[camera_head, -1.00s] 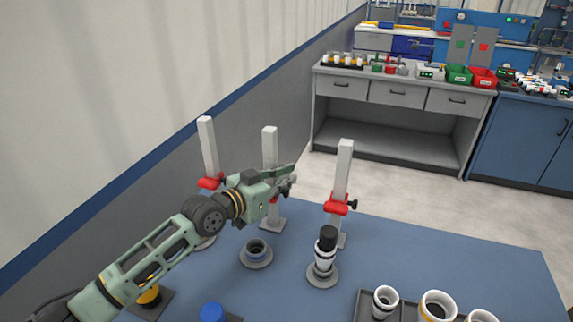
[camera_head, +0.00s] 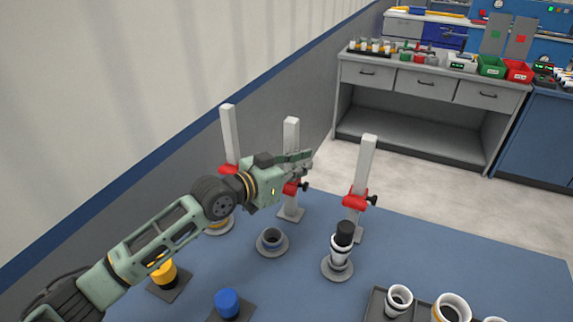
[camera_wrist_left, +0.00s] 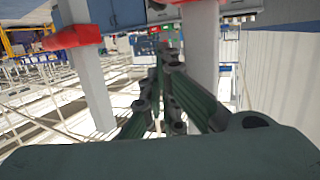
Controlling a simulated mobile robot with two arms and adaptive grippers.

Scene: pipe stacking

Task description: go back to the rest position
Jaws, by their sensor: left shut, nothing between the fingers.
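My left gripper (camera_head: 302,160) is shut and empty, held above the table in front of the middle grey post (camera_head: 291,140). Its closed fingers also show in the left wrist view (camera_wrist_left: 170,75), with pale posts beside them. Its arm comes in from the lower left. My right gripper is not in view.
Posts with red clamps (camera_head: 355,198) stand on the blue table (camera_head: 300,285). A white pipe with a black top (camera_head: 341,250) stands on a round base. A low dark ring piece (camera_head: 272,241), yellow (camera_head: 163,275) and blue (camera_head: 228,303) pieces and a pipe tray (camera_head: 376,304) are nearby.

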